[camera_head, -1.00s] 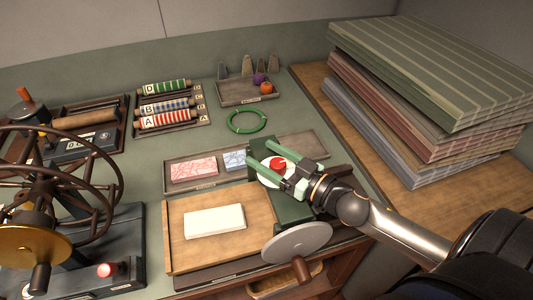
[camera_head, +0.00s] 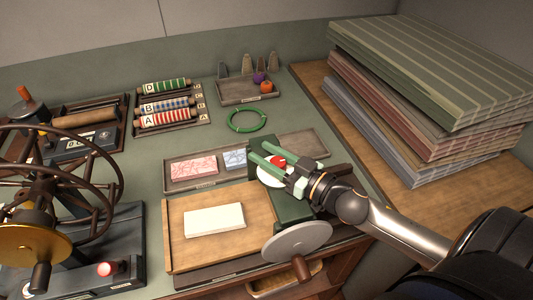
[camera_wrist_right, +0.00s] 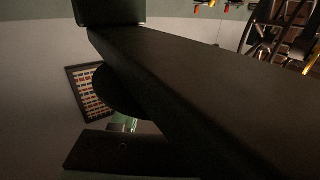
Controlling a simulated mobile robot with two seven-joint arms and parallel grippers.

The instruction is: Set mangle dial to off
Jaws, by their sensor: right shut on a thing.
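The mangle dial is a red knob (camera_head: 278,160) on a round white plate (camera_head: 267,179), on top of a dark green housing (camera_head: 293,209). My right gripper (camera_head: 266,155) has its green fingers closed around the red knob, one on each side. The fingers cover part of the knob and plate, so I cannot read which mark the dial points to. The right wrist view is mostly filled by dark shapes and does not show the knob. My left gripper is not in view.
A grey crank disc (camera_head: 296,242) stands in front of the housing. A wooden board (camera_head: 180,249) with a white block (camera_head: 214,220) lies left of it. A tray with printed blocks (camera_head: 187,183) is behind. Striped stacks (camera_head: 430,75) stand at the right. A spoked wheel (camera_head: 112,170) is at the left.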

